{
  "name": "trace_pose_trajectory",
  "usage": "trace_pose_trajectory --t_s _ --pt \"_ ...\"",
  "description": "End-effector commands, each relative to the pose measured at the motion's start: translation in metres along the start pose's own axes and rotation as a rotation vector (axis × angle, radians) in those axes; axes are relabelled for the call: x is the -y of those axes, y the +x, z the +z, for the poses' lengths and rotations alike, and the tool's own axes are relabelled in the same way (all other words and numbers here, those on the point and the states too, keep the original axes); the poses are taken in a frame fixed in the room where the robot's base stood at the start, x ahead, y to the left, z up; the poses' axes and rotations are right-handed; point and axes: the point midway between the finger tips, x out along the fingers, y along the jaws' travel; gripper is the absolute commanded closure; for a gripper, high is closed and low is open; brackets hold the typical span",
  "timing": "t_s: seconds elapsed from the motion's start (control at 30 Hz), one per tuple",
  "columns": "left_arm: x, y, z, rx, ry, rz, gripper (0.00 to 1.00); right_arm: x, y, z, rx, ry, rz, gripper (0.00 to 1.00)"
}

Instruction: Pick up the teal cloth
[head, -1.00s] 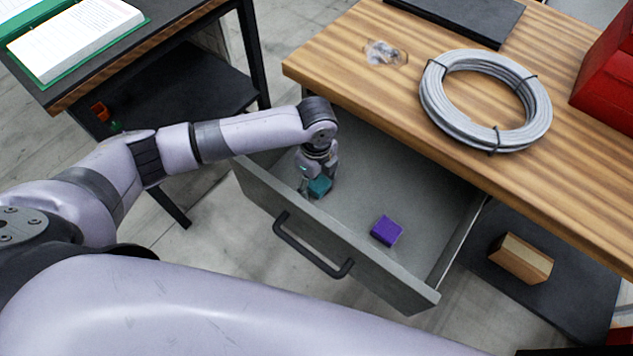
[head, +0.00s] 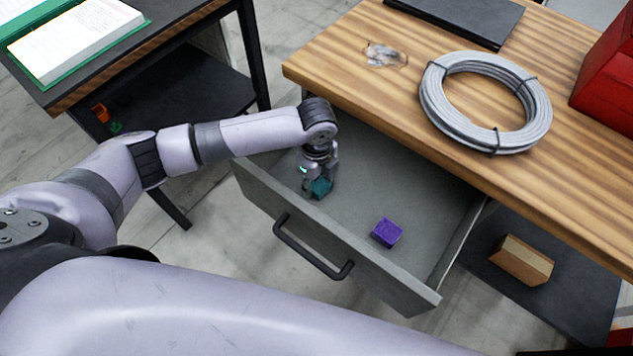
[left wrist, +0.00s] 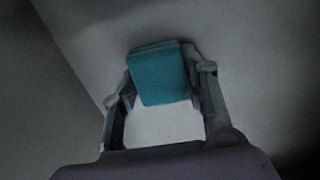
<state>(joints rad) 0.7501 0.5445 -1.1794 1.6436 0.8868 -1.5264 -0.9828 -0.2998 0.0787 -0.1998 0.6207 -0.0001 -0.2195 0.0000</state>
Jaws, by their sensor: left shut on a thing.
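My left gripper (head: 318,184) points down into the drawer and is shut on the cloth. In the left wrist view the cloth (left wrist: 160,74) sits between the two fingers (left wrist: 163,95), with a finger against each side. I cannot tell whether the cloth still touches the drawer floor. My right gripper is not in view.
A purple block (head: 387,232) lies in the drawer, right of the cloth. The drawer front with its dark handle (head: 312,247) stands nearest me. Above is a wooden tabletop (head: 400,100) with a grey cable coil (head: 486,100). A wooden block (head: 521,260) lies on a lower shelf.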

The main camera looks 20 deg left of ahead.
Motion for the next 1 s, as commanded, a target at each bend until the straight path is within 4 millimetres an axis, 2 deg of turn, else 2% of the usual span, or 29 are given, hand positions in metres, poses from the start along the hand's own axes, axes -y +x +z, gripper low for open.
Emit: trace_pose_trajectory --t_s 0.17,0.33,0.8,1.0 --pt "0.001 -0.009 0.0 0.0 0.0 -0.002 0.85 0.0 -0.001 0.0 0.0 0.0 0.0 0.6" --pt "0.001 -0.032 0.0 0.0 0.0 -0.004 0.85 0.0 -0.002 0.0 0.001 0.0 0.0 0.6" --pt "0.002 -0.159 0.0 -0.001 0.0 -0.005 0.85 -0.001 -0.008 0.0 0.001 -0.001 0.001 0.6" --pt "0.001 -0.19 0.0 -0.001 -0.001 -0.002 0.85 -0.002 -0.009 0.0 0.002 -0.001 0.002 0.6"
